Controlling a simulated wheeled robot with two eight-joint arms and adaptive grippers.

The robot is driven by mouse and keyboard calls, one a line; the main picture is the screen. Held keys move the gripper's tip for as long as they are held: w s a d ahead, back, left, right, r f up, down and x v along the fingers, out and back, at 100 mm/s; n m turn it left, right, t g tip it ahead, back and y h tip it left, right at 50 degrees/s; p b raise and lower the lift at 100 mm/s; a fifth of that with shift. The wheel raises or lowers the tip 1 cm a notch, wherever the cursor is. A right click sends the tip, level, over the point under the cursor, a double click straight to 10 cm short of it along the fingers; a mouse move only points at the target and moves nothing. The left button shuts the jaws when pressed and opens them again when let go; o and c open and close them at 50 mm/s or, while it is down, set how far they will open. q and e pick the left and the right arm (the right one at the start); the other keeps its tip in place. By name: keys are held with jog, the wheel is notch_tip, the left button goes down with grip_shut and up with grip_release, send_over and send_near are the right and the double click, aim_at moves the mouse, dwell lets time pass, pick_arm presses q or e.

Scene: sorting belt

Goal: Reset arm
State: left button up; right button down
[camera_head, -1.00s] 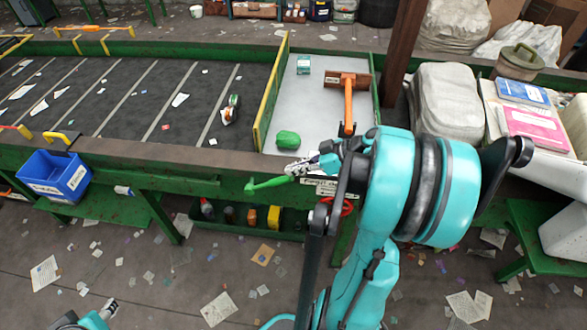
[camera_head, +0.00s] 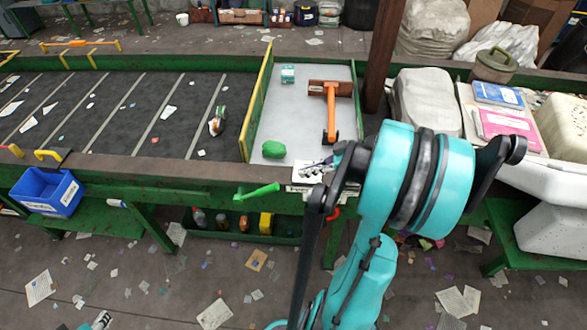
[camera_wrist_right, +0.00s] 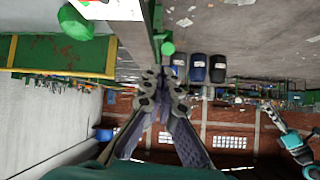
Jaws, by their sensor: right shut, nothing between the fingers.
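My right arm is teal and rises from the bottom of the head view. Its gripper (camera_head: 318,168) is over the near edge of the white sorting surface (camera_head: 300,110), above a small white label plate. In the right wrist view the two fingers (camera_wrist_right: 160,78) lie close together at their tips, shut and empty. A green lever (camera_head: 256,192) is left of and below the gripper. Only a small end of my left gripper (camera_head: 102,320) shows at the bottom left edge of the head view, and its jaws cannot be made out.
A dark belt (camera_head: 110,110) with scraps is at left. A blue bin (camera_head: 47,190) hangs in front. Books (camera_head: 498,95) and sacks stand at right.

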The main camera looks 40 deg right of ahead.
jog(key=shift+s+d, duration=0.15)
jog(key=shift+d, duration=0.05)
dwell(0.5)
jog(key=a+f+m+g+h+b, duration=0.1)
jog(key=a+m+h+b, duration=0.1)
jog(key=a, duration=1)
jog(key=w+a+f+m+h+b, duration=0.1)
jog(key=a+f+m+h+b, duration=0.1)
jog(key=a, duration=1.1)
jog(key=shift+w+m+g+h+b, duration=0.25)
jog(key=shift+m+g+h+b, duration=0.15)
jog(key=shift+m+h+b, duration=0.45)
jog(key=shift+h, duration=0.25)
